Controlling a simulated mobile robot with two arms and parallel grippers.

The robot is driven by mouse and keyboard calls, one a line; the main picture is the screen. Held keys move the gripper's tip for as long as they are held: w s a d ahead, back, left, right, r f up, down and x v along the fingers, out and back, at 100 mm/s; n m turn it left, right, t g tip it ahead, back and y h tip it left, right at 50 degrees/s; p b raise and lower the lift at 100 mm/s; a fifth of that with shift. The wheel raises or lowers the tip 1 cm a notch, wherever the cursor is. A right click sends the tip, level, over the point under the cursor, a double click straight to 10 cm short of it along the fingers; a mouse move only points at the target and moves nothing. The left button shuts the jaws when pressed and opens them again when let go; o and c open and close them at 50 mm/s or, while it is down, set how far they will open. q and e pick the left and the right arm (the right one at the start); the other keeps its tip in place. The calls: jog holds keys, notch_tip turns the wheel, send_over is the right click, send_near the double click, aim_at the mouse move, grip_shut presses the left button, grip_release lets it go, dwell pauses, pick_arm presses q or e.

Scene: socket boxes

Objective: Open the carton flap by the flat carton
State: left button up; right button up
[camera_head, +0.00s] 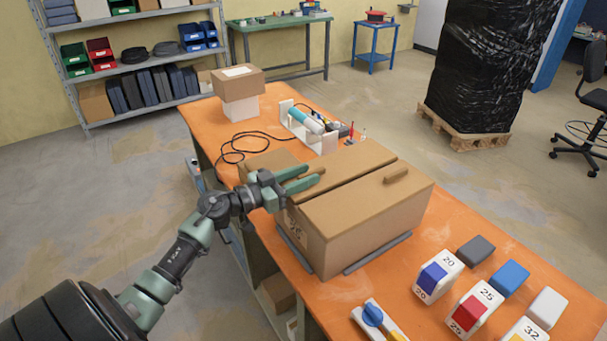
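The brown cardboard carton (370,222) lies on the orange workbench, its top split by a dark seam into two closed-looking flaps. The near right flap (350,203) carries a small brown tab (396,172). The far left flap (345,168) has a similar tab (314,168) near its left part. My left gripper (311,175) reaches over the carton's left end, its green fingers apart at this second tab. The fingers partly hide the tab, so I cannot tell whether they grip it. My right gripper is not in view.
Grey strips (377,253) lie along the carton's base. A white tool holder (316,133) with a black cable and a stacked box (238,83) stand behind. Bare bench shows right of the carton.

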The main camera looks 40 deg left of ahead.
pick_arm(q)
grip_shut()
dwell(1.5)
